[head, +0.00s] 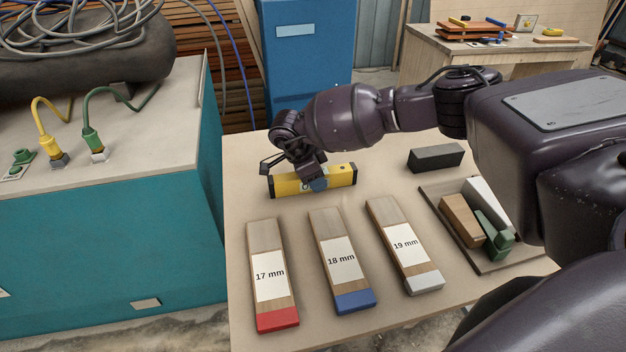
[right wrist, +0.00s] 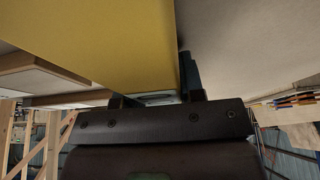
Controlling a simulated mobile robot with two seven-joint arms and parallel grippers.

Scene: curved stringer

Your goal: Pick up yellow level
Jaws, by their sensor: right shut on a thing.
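The yellow level (head: 340,177) has black end caps and stands near the back edge of the light wooden table. My right gripper (head: 316,184) is shut on the level near its middle and comes down from above. In the right wrist view the level's yellow side (right wrist: 90,40) fills the upper left, between the finger tips of the gripper (right wrist: 157,98). Whether the level touches the table or is slightly raised, I cannot tell. My left gripper is not in view.
Wooden blocks marked 17 mm (head: 268,235), 18 mm (head: 328,225) and 19 mm (head: 388,215) lie in front of the level. A dark block (head: 435,158) and a tray (head: 485,268) with several blocks are at right. A teal cabinet (head: 110,250) stands left.

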